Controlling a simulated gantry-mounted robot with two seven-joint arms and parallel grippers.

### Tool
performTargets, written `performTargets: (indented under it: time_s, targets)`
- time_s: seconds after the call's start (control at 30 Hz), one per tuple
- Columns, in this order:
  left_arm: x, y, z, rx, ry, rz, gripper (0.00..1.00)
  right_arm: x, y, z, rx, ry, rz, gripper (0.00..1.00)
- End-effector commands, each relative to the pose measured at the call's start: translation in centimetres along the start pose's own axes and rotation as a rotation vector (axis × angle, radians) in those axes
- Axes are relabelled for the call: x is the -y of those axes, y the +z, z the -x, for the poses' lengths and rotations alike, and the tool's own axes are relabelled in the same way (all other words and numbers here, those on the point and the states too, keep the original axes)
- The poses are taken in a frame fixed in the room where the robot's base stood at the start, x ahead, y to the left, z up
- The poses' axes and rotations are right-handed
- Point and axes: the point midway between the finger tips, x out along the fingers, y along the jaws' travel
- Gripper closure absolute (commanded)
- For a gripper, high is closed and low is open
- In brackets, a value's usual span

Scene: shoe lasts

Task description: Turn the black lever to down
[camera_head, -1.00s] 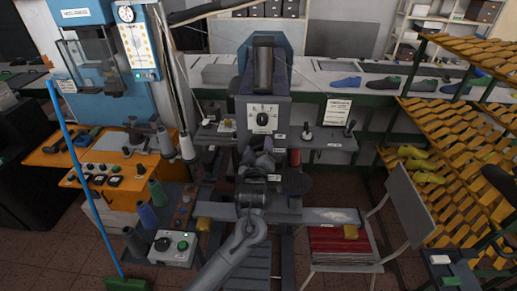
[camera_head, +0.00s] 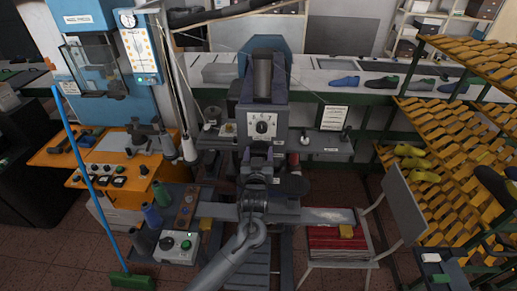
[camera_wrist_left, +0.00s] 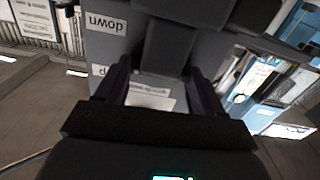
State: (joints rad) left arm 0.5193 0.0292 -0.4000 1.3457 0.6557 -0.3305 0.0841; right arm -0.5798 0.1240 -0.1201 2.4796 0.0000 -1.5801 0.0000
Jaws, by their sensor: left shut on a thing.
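The machine (camera_head: 262,105) with a white dial stands in the middle of the head view. My left gripper (camera_head: 257,153) is at its front, below the dial, and hides most of what it holds. In the left wrist view, the gripper (camera_wrist_left: 158,85) has its two dark fingers on either side of a dark block, which I take to be the black lever (camera_wrist_left: 165,45). It is shut on this block. A white label reading "down" (camera_wrist_left: 105,23), upside down in this view, is on the grey panel beside it. A second label (camera_wrist_left: 99,70) is partly hidden. My right gripper is not in view.
An orange-topped machine (camera_head: 100,170) and a blue broom (camera_head: 85,165) stand at the left. A chair (camera_head: 405,205) and yellow racks of lasts (camera_head: 450,150) stand at the right. A long shelf (camera_head: 220,88) with shoes runs behind.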

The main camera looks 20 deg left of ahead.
Motion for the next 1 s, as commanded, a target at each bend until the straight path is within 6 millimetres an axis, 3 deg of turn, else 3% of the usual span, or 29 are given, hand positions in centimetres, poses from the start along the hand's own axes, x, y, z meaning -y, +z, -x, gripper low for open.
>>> performTargets:
  time_s: [0.1,0.5,1.0]
  targets:
    - [0.0,-0.4,0.0,0.002,-0.001,-0.113,0.62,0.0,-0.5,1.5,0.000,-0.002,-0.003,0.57]
    - [-0.2,-0.3,0.0,0.000,0.000,-0.464,0.62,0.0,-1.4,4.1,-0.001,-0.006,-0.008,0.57]
    - [-0.2,0.0,0.0,0.000,-0.001,-0.674,0.62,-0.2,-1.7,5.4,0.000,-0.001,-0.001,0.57]
